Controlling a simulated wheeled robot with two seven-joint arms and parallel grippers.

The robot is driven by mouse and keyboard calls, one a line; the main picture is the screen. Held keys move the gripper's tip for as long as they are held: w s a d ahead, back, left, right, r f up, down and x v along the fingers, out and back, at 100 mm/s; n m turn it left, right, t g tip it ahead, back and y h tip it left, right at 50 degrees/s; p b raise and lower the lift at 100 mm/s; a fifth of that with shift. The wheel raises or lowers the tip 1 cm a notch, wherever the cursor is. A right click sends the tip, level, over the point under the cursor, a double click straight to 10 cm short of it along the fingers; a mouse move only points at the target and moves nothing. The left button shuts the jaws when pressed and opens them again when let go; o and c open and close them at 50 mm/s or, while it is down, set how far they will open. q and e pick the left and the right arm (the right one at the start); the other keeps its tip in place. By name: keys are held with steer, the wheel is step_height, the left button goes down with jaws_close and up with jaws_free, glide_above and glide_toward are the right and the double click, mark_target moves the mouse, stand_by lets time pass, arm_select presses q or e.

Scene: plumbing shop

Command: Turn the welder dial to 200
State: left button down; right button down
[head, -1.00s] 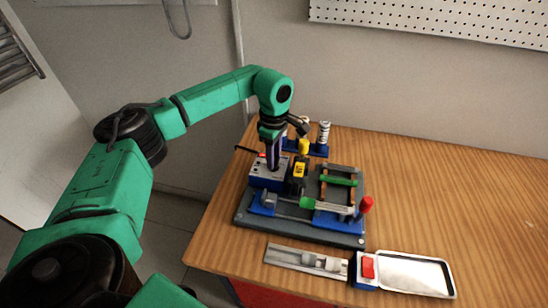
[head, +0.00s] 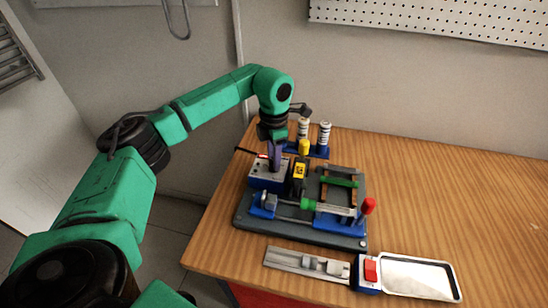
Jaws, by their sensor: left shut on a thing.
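The welder (head: 266,181) is a small box with a blue front and a grey top, at the left of a dark grey base on the wooden bench. A small red readout (head: 262,156) shows at its back left, too small to read. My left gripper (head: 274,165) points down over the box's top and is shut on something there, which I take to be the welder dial. The dial itself is hidden by the fingers, so its setting cannot be seen. My right gripper is out of view.
The dark grey base (head: 290,232) carries a yellow-and-black block (head: 299,172), green-handled clamps and a red knob (head: 369,205). Two white cylinders (head: 324,133) stand in a blue holder behind. A metal tray (head: 420,277) lies in front. The bench's right side is clear.

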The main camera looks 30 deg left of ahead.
arm_select(q)
steer(key=shift+r+n, duration=0.15)
steer(key=shift+n, duration=0.65)
steer(key=shift+w, duration=0.1)
steer(key=c, duration=0.6)
jaws_free()
steer(key=shift+o, duration=0.3)
